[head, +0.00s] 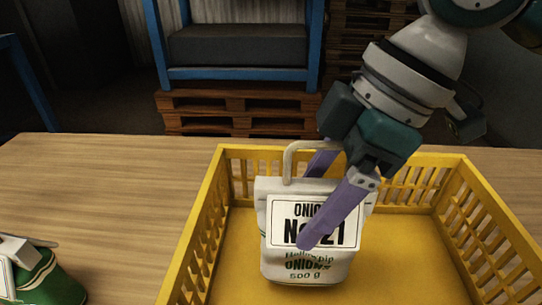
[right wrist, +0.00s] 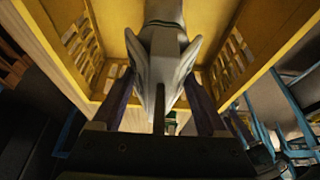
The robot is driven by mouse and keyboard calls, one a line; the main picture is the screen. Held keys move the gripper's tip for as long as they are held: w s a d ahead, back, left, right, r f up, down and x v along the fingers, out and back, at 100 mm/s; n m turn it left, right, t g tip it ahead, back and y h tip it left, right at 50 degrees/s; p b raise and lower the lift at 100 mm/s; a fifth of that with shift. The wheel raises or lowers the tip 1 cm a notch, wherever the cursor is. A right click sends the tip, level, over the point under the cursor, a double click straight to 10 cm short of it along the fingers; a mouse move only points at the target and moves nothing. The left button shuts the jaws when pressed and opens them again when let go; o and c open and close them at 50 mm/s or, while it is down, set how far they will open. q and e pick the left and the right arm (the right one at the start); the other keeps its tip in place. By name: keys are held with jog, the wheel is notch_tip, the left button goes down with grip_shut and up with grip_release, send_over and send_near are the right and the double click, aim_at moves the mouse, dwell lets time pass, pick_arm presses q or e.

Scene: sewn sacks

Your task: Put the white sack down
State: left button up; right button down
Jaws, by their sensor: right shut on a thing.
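The white sack (head: 310,262) is upright inside the yellow crate (head: 213,215) in the head view. Its label reads "No 21" and "onions", and it has a pale loop handle at its top. My right gripper (head: 312,205) is shut on the sack, with one purple finger across the front and the other behind. In the right wrist view the white sack (right wrist: 163,60) is between the two purple fingers of my right gripper (right wrist: 160,105). The sack's base is at or close to the crate floor; I cannot tell whether it touches. My left gripper is not in view.
A green and white sack (head: 45,280) lies on the wooden table (head: 110,190) left of the crate. The crate's slatted walls stand around the white sack, with bare floor to its right. A blue rack (head: 240,73) and wooden pallets (head: 240,108) stand behind the table.

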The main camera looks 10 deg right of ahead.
jog(key=shift+f+b, duration=0.3)
jog(key=shift+f, duration=1.7)
grip_release()
jog(key=p+v, duration=0.2)
jog(key=v, duration=1)
